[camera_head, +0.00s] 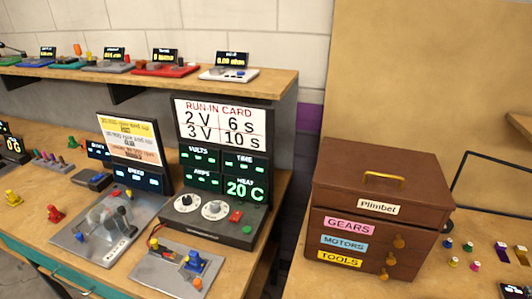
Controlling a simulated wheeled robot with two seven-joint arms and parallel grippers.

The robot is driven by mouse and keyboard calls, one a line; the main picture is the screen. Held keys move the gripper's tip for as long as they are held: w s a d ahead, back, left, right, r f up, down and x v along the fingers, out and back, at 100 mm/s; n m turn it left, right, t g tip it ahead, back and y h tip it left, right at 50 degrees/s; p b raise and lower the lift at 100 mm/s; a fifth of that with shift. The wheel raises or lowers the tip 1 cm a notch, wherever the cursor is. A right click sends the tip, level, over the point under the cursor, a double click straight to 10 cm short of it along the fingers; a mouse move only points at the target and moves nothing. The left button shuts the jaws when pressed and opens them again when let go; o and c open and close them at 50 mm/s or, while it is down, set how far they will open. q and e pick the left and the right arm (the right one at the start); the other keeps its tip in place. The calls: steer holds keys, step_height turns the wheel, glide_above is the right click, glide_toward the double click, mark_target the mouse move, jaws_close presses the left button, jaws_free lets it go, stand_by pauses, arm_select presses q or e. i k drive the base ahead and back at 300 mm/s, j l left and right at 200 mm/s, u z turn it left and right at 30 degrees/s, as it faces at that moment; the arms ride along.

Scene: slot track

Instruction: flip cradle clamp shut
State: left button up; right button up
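A small grey plate (165,271) lies at the front of the left bench. It carries a blue block-like fixture (194,262), a small upright piece with a yellow tip (154,243) and an orange knob (197,283). This looks like the cradle, but I cannot tell which part is its clamp or whether that is open or shut. Left of it is a larger grey plate (75,236) with a clear-looking housing and a red-tipped lever (130,194). Neither of my grippers is in view.
A dark run-in unit (228,232) with dials and lit displays stands behind the small plate. A brown labelled drawer chest (330,190) stands on the right bench. A shelf (275,82) with coloured meters runs behind.

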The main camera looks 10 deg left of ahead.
mark_target(196, 284)
steer(key=u, duration=1.1)
